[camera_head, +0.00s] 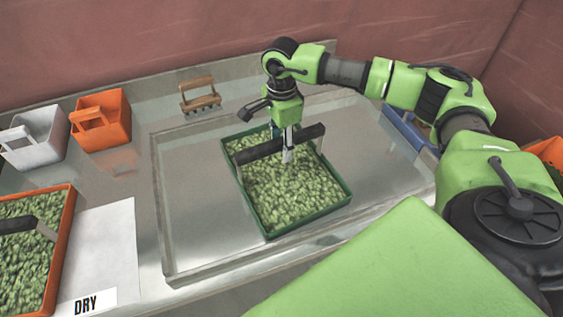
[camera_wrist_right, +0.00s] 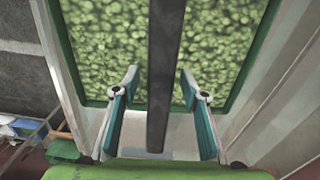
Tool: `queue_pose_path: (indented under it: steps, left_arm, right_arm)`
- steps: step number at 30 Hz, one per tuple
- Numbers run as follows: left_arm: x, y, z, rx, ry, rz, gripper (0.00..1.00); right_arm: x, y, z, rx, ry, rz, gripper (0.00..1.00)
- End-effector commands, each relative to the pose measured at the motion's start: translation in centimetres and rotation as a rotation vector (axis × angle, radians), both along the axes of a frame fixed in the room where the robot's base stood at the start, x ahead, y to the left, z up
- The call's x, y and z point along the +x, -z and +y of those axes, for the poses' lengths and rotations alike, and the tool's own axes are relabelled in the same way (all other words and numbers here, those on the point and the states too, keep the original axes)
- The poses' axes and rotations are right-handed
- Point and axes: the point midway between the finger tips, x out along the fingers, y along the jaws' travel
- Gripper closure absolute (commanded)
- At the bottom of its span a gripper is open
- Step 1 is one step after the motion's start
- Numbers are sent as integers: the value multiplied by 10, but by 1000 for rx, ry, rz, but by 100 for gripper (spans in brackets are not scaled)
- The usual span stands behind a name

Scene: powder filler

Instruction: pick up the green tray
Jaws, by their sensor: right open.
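The green tray (camera_head: 312,219) is full of green pellets and sits in the recessed metal basin, with a black handle bar (camera_head: 309,134) across its top. My right gripper (camera_head: 287,150) points down over the bar from above. In the right wrist view the open right gripper (camera_wrist_right: 160,76) has one finger on each side of the handle bar (camera_wrist_right: 165,60), with gaps visible beside it. The tray rim also shows there (camera_wrist_right: 257,50). I cannot tell how deep the fingers reach past the bar. My left gripper is not in view.
An orange tray of pellets (camera_head: 62,240) stands at left beside a white sheet marked DRY (camera_head: 105,245). Orange (camera_head: 115,115) and grey (camera_head: 45,140) handled containers and a brown handle (camera_head: 199,95) are behind. A blue container (camera_head: 402,128) is at right. The basin's left part (camera_head: 195,200) is clear.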

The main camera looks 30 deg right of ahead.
Motion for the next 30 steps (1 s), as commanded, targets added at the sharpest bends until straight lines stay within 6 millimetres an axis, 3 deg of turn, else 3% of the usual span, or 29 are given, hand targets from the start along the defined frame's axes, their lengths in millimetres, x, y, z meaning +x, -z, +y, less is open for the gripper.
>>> queue_pose_path:
  steps: [2,7,22,30]
  left_arm:
    - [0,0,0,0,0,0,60]
    - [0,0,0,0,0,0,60]
    - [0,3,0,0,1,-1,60]
    - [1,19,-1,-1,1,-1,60]
  right_arm:
    - [0,0,0,0,0,0,60]
    - [0,0,0,0,0,0,100]
    - [1,-3,0,1,0,-2,100]
    - [1,-20,0,1,0,-4,100]
